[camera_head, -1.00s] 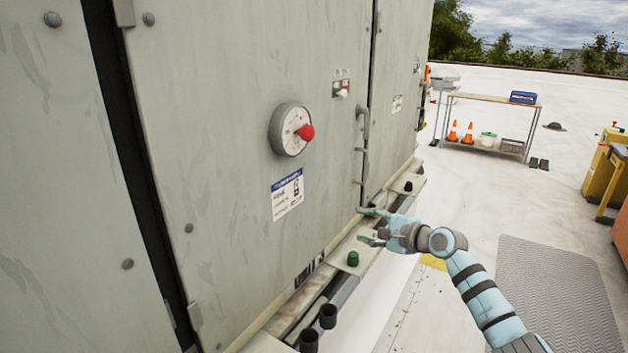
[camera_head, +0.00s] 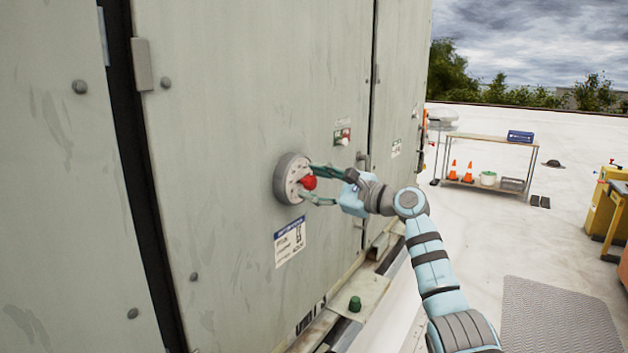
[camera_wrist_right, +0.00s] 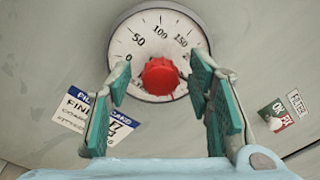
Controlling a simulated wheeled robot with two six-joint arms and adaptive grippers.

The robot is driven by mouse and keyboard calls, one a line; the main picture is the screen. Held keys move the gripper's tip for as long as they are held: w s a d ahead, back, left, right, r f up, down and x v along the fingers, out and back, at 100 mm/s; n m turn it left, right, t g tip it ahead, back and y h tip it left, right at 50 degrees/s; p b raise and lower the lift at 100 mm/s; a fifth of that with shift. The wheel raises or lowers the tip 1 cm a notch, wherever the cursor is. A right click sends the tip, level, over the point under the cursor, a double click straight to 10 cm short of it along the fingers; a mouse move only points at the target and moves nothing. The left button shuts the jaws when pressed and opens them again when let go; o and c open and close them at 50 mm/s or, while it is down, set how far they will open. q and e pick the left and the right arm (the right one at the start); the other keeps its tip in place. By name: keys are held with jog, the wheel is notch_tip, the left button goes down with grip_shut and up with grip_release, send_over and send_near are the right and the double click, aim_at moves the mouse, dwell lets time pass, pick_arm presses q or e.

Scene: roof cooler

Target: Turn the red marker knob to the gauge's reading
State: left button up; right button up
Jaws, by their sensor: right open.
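The round gauge (camera_head: 289,178) with a grey rim is mounted on the large grey-green cabinet. Its white dial (camera_wrist_right: 158,37) shows 0, 50, 100 and 150 in the right wrist view. The red marker knob (camera_head: 309,183) sits at the dial's front; it also shows in the right wrist view (camera_wrist_right: 160,76). My right gripper (camera_head: 318,184) is open, with one finger above and one below the knob in the head view. In the wrist view its teal finger pads (camera_wrist_right: 165,100) stand on both sides of the knob, apart from it. The gauge's needle cannot be made out. My left gripper is not in view.
A blue-and-white card (camera_head: 290,241) is stuck below the gauge. A small red-and-green label (camera_head: 342,137) is up and right of it. A ledge with a green cap (camera_head: 355,303) runs along the cabinet's foot. A shelf table (camera_head: 490,142) stands far back on open roof.

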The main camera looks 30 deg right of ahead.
jog(key=shift+w+d+f, duration=0.1)
jog(key=shift+w+f, duration=0.05)
grip_shut()
dwell(0.4)
